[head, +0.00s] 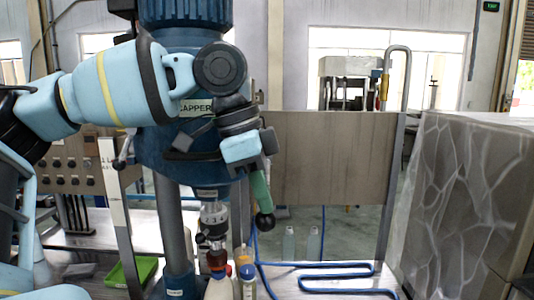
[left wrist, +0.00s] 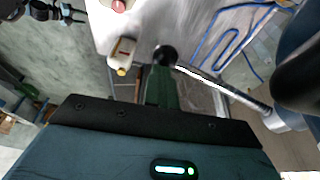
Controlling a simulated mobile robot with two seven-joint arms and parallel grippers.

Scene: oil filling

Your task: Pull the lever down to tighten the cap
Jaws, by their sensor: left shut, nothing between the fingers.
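My left gripper (head: 262,200) is in front of the blue capper (head: 165,155), green fingers pointing down. Its fingers are shut and empty; they also show in the left wrist view (left wrist: 161,78). The lever's black ball knob (head: 265,222) is at the fingertips. In the left wrist view the knob (left wrist: 165,55) is just past the tips, and the lever's pale rod (left wrist: 225,87) runs right from it. I cannot tell whether the fingers touch the knob. The capping head (head: 214,218) sits above a dark red cap or bottle top (head: 217,258). My right gripper is not in view.
Bottles (head: 219,288) (head: 248,286) stand at the front, below the capping head. A blue hose (head: 335,266) loops over the table to the right. A green tray (head: 132,271) is at left. A stone-patterned block (head: 462,205) stands at right.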

